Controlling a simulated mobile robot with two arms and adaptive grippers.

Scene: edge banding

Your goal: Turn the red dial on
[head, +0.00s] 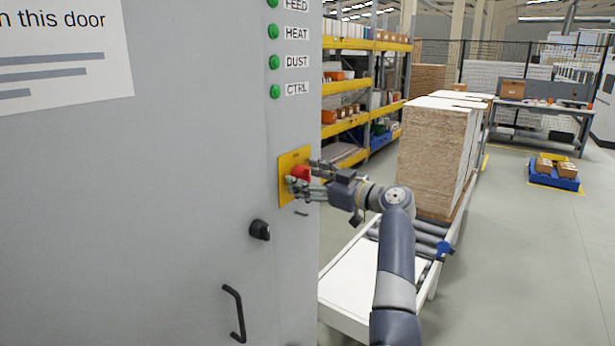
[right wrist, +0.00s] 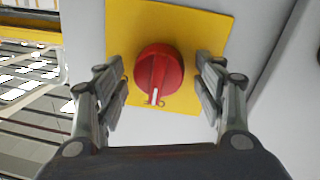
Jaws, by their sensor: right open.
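The red dial (head: 299,174) sits on a yellow plate (head: 287,191) on the side of the grey cabinet. In the right wrist view the dial (right wrist: 159,75) is round with a raised grip, and its white mark points to the bottom of the picture. My right gripper (head: 305,182) is at the dial. In the right wrist view its two fingers stand open on either side of the dial, with a visible gap on each side. In the head view the fingers partly cover the dial and plate. My left gripper is not in view.
A black knob (head: 260,230) and a black door handle (head: 234,313) are on the grey cabinet (head: 190,190). Green lights (head: 275,62) run up its edge. A roller conveyor (head: 412,240) with stacked boards (head: 432,155) stands at the right.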

